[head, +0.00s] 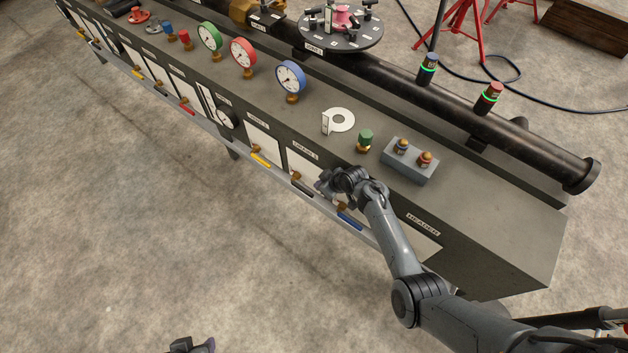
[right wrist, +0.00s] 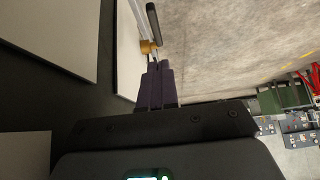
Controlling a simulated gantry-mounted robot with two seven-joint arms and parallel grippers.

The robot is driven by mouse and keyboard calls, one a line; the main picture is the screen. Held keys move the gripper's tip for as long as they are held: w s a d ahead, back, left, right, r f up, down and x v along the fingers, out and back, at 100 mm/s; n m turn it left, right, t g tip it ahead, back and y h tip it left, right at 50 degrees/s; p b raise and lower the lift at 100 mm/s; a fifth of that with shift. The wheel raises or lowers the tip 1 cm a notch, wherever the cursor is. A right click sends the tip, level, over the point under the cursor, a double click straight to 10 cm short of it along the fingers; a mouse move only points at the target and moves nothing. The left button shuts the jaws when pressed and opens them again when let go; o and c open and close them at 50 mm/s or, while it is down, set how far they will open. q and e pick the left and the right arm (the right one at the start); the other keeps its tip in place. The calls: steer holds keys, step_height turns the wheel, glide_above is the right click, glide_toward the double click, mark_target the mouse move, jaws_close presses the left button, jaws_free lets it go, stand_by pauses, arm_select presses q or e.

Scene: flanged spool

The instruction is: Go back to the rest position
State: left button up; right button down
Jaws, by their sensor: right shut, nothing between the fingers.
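My right gripper (head: 324,184) is at the front face of the long grey bench, close to a brass valve with a black lever (head: 302,188). In the right wrist view its two dark fingers (right wrist: 158,75) are together with nothing between them. The brass valve body (right wrist: 148,46) and its black lever (right wrist: 153,22) show just beyond the fingertips; I cannot tell whether they touch. A small dark part of my left gripper (head: 192,346) shows at the bottom edge of the head view, over bare floor, and its fingers are too cut off to judge.
The bench (head: 480,225) carries dial gauges such as the blue one (head: 290,77), a green-capped valve (head: 365,140) and a grey box (head: 410,160) with two knobs. A blue-handled valve (head: 350,219) is right of the gripper. The floor (head: 130,230) in front is clear.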

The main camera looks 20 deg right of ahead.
steer(key=s+d+f+g+h+p, duration=0.1)
steer(key=s+f+p, duration=0.15)
steer(key=s, duration=0.65)
steer(key=s+d+f+g+p, duration=0.15)
steer(key=s+f, duration=0.25)
steer(key=s, duration=0.5)
steer(key=s+d+r+h+p, duration=0.1)
steer(key=s+r+p, duration=0.1)
steer(key=s+r, duration=0.35)
steer(key=s+a+r+m+p, duration=0.15)
steer(key=s+r, duration=0.25)
steer(key=r, duration=0.5)
steer(key=s+a+r+m+h, duration=0.1)
steer(key=s+a+r, duration=0.15)
steer(key=r, duration=0.55)
steer(key=s+a+r+m+p, duration=0.15)
steer(key=s+r, duration=0.25)
steer(key=r, duration=0.5)
step_height(320, 180, up, 37)
steer(key=d+p, duration=0.1)
steer(key=p, duration=3.5)
steer(key=shift+p, duration=0.4)
